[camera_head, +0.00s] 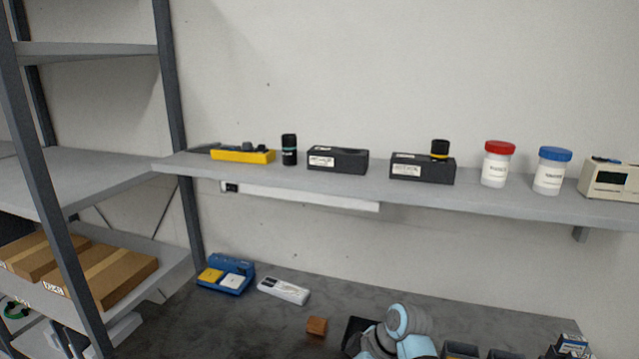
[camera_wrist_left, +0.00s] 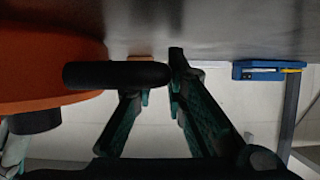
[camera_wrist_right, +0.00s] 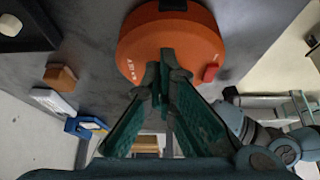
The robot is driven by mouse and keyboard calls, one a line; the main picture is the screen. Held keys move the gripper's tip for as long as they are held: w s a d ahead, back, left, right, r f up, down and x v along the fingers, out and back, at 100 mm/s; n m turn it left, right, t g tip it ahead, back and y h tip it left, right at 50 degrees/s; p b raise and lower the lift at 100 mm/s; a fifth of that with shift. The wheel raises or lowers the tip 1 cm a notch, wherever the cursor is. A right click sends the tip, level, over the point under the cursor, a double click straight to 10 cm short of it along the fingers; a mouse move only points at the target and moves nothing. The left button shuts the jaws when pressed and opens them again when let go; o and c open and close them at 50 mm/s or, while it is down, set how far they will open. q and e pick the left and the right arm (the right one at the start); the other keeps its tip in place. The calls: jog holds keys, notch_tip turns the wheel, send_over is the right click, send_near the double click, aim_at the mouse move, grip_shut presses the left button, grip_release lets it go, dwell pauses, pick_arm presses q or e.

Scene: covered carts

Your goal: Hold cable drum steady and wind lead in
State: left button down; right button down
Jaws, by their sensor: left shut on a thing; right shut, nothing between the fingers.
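The orange cable drum (camera_wrist_right: 185,32) fills the upper middle of the right wrist view, with small white marks, a red tab (camera_wrist_right: 211,73) and a dark part at its top edge. Its orange side (camera_wrist_left: 45,60) also shows at the left of the left wrist view. My left gripper (camera_wrist_left: 160,85) is shut on a black bar-like grip (camera_wrist_left: 115,75) in front of the drum. My right gripper (camera_wrist_right: 163,75) is shut and empty, its fingertips over the drum's near face; contact cannot be told. I cannot make out the lead. The head view shows neither drum nor fingertips.
A brown block (camera_head: 317,326), a white device (camera_head: 284,290) and a blue case (camera_head: 227,275) lie on the dark bench (camera_head: 190,325). A wall shelf (camera_head: 480,200) with boxes and jars runs above. A rack (camera_head: 175,130) stands at the left. Dark bins (camera_head: 460,350) sit at bottom right.

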jog(key=shift+a, duration=0.2)
jog(key=shift+s, duration=0.35)
jog(key=shift+s+a, duration=0.2)
jog(key=shift+s, duration=0.45)
jog(key=shift+s+a, duration=0.15)
jog(key=shift+a, duration=0.05)
dwell(0.4)
jog(key=shift+s+d, duration=0.15)
jog(key=shift+d, duration=0.15)
notch_tip(320, 180, up, 6)
